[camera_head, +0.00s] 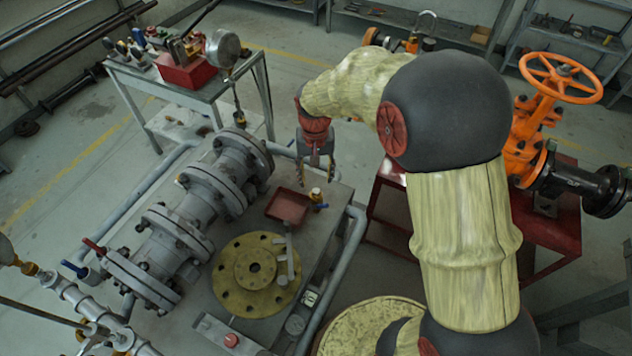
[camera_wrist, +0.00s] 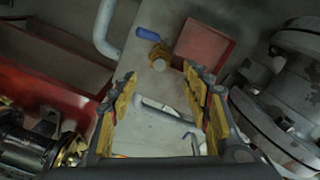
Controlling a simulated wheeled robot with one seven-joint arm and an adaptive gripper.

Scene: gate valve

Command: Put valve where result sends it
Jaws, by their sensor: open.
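A small brass valve (camera_head: 317,196) with a blue lever stands on the grey bench beside a red tray (camera_head: 288,207). In the wrist view the brass valve (camera_wrist: 158,56) is ahead of my fingertips, its blue lever pointing left, with the red tray (camera_wrist: 204,46) just to its right. My gripper (camera_head: 316,180) is open and empty above and behind the valve, apart from it. In the wrist view my gripper (camera_wrist: 160,73) shows both fingers spread, with bench surface between them. I cannot read a result on any display.
A flanged grey pipe assembly (camera_head: 205,190) runs along the bench's left side. A yellow round flange (camera_head: 255,272) lies in front of the tray. A pressure gauge (camera_head: 222,48) and red box (camera_head: 186,70) stand on the back-left table. An orange handwheel valve (camera_head: 560,78) stands at right.

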